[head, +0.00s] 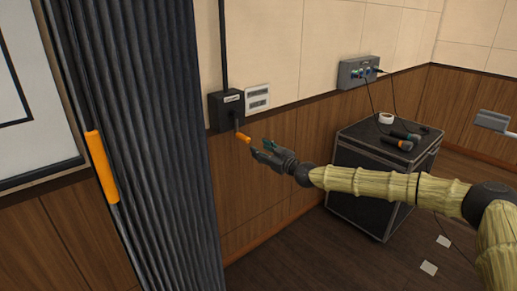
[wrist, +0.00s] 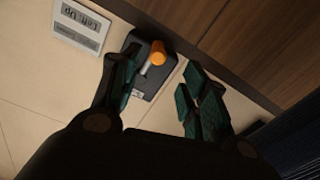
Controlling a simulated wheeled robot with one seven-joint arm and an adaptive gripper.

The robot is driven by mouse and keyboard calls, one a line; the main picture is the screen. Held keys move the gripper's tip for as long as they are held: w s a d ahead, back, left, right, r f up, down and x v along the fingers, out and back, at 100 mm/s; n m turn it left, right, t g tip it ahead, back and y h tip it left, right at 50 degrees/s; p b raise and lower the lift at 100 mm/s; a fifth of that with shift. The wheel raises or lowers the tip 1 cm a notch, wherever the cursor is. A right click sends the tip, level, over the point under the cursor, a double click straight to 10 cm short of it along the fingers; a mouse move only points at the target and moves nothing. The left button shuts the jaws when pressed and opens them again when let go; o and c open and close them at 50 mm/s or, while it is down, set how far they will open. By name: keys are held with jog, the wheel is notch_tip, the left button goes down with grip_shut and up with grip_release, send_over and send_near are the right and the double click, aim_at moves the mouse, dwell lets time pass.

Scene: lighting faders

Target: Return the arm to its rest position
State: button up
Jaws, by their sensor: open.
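My gripper (head: 264,152) is at the end of my outstretched arm in the head view, close to the wall. In the wrist view its two fingers (wrist: 160,95) are apart with nothing between their tips. A black wall box (head: 226,108) with a crank and an orange handle (head: 243,137) is just beyond the fingertips. In the wrist view the orange knob (wrist: 158,53) shows near the left finger, which covers part of the box (wrist: 152,82). I cannot tell from this view whether the finger touches it. The gripper appears apart from the handle in the head view.
A black case (head: 350,190) with microphones (head: 397,142) and a tape roll (head: 386,118) stands right of my gripper, behind my arm. A grey curtain (head: 150,150) and orange-gripped pole (head: 102,166) are at left. A white label plate (head: 257,98) and grey socket box (head: 358,72) are on the wall.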

dwell(0.3)
